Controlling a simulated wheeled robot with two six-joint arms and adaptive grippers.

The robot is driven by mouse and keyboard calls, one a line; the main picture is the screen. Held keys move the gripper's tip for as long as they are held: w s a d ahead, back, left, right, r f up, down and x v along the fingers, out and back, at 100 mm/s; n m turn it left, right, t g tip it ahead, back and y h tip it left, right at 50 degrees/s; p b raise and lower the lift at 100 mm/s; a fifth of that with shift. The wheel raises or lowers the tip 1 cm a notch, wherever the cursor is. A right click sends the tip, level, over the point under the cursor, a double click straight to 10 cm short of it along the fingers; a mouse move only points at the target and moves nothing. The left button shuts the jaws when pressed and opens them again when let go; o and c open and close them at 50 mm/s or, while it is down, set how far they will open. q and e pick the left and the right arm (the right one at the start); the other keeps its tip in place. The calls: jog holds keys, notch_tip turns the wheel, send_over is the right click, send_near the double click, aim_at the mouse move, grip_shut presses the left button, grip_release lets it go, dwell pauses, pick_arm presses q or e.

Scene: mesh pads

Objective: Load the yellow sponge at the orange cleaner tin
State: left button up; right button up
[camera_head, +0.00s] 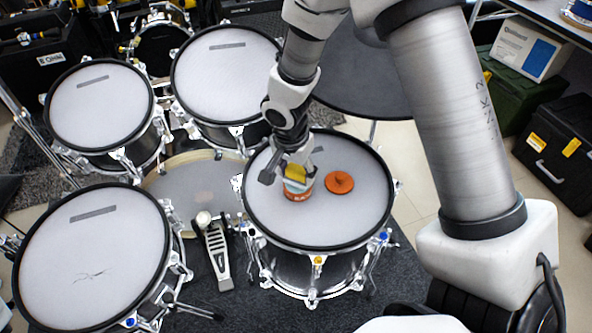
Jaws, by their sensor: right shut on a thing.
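The yellow sponge (296,172) is between the fingers of my right gripper (289,175), which is shut on it. The gripper points down over the mesh drum pad at the centre right. The orange cleaner tin (298,195) stands on that pad, directly below the sponge, and its upper part is partly hidden by the gripper and sponge. I cannot tell whether the sponge touches the tin or is inside its mouth. A round orange lid (340,182) with a small knob lies on the pad to the right of the tin. My left gripper is not in view.
The drum pad (345,218) is otherwise bare around the tin. Other mesh pads stand at the left (92,250), the upper left (98,105) and the back (222,70). A kick pedal (215,250) stands on the floor. Black and green cases are at the right.

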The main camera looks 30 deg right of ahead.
aim_at(298, 168)
jog(key=shift+r+p, duration=1.9)
jog(key=shift+r, duration=1.15)
jog(key=shift+f, duration=0.1)
jog(key=w+a+r+n+t+y, duration=0.1)
jog(key=w+a+r+n, duration=0.2)
jog(key=w+a+n, duration=0.55)
notch_tip(298, 168, up, 8)
jog(key=n+p, duration=0.3)
jog(key=p, duration=0.9)
jog(key=shift+a+n+p, duration=0.15)
jog(key=shift+n+p, duration=0.2)
jog(key=shift+p, duration=0.05)
